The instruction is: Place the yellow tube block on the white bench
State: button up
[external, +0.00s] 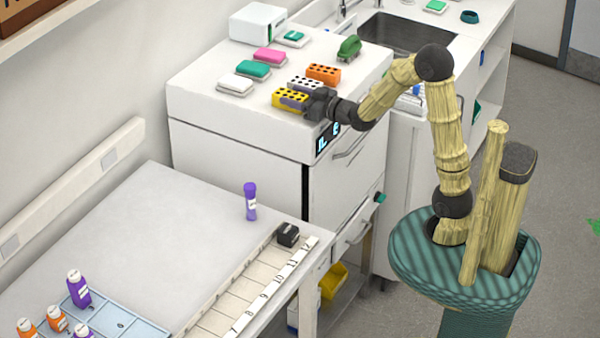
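The yellow tube block (284,95), with dark holes in its top, sits on the white cabinet top near its front edge. My gripper (296,103) reaches in from the right, low over the cabinet top. Its grey fingers overlap the block's right part in this view. I cannot tell whether they touch or clasp it. The white bench (150,215) stands in front, at the lower left, lower than the cabinet top. Its middle surface is bare.
A white tube block (304,83) and an orange one (323,72) stand close behind the yellow block. A purple bottle (250,203), a numbered strip (240,305) with a black block (288,235), and a blue tray (133,322) are on the bench.

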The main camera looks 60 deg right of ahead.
jog(key=shift+o, duration=0.9)
jog(key=shift+w+r, duration=0.1)
jog(key=shift+r, duration=0.05)
jog(key=s+b, duration=0.1)
jog(key=s, duration=0.5)
jog(key=shift+s+b, duration=0.2)
jog(key=shift+b, duration=0.2)
jog(key=s+b, duration=0.2)
jog(key=b, duration=0.2)
jog(key=shift+s+f, duration=0.2)
jog(key=shift+s+r+b, duration=0.2)
jog(key=shift+s+b, duration=0.8)
jog(key=shift+s, duration=0.7)
jog(key=shift+o, duration=0.4)
